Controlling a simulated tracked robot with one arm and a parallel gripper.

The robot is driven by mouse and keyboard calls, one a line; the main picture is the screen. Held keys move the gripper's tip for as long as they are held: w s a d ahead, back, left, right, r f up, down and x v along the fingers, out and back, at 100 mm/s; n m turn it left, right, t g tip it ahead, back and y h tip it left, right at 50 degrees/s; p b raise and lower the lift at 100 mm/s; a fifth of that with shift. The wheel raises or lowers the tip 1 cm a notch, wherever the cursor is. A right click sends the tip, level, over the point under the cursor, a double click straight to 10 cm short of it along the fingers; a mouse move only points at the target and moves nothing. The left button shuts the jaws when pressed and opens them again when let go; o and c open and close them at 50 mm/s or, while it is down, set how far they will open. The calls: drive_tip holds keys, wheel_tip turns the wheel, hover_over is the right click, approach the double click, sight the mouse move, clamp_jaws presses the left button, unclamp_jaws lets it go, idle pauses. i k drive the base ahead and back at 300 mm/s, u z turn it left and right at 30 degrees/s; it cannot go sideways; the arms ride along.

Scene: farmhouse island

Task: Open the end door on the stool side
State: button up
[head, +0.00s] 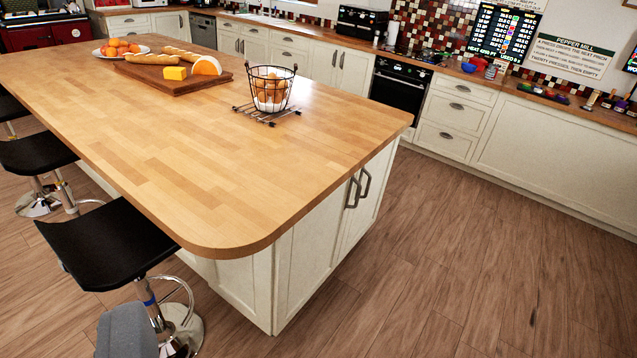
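The kitchen island has a pale cream end face below its wooden top, with two panelled doors side by side. The end door on the stool side (300,262) is the left, nearer one and looks shut. Its dark curved handle (352,193) is upright near its right edge, high under the worktop. The other end door (376,192) also looks shut, with a matching handle (366,183) close beside the first. The top overhangs and hides the doors' upper edges. I see no gripper fingers; a grey block at the bottom left may be part of me.
A black stool (108,240) on a chrome base stands by the island's near left corner, with more stools behind. A wire basket (271,90) and a board with bread (178,84) sit on top. Wooden floor (470,265) is clear right of the doors, up to the wall cabinets.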

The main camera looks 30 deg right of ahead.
sight(305, 255)
drive_tip(key=z, duration=0.3)
drive_tip(key=i, duration=1.55)
drive_tip(key=z, duration=0.7)
drive_tip(key=i, duration=1)
drive_tip(key=z, duration=0.5)
